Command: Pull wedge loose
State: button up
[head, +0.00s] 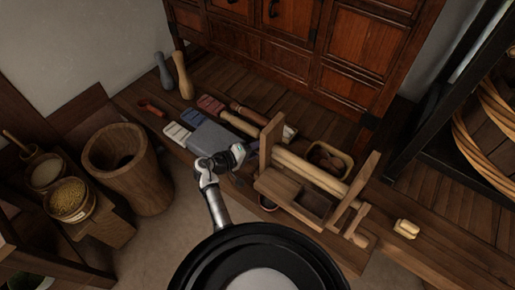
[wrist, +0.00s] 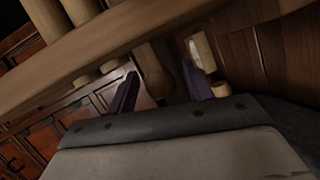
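A wooden roller press or mill frame (head: 296,196) stands on the low plank bench, with a pale roller between two upright posts and a crank at its right. My gripper (head: 238,154) is at the left of its left post. In the wrist view my gripper (wrist: 160,72) is open, its two dark fingers apart. A rounded wooden peg-like piece (wrist: 154,72) shows between and beyond the fingers, below a long wooden beam (wrist: 110,43). I cannot tell whether this piece is the wedge, or whether the fingers touch it. No wedge is clearly recognisable in the head view.
A grey block (head: 211,140), wooden-handled tools and a small yellowish block (head: 406,228) lie on the bench. A wooden mortar (head: 124,165) and grain tubs (head: 70,200) stand at left. A drawer chest (head: 345,50) closes off the back. A dark rack is at right.

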grip_shut()
jog(key=w+a+b, duration=0.2)
jog(key=a, duration=0.1)
jog(key=shift+r, duration=0.1)
grip_release()
dwell(0.3)
jog(key=b+v, duration=0.1)
jog(key=v, duration=1.2)
jog(key=shift+s+a+r, duration=0.1)
jog(key=shift+s+a, duration=0.1)
jog(key=shift+a, duration=0.1)
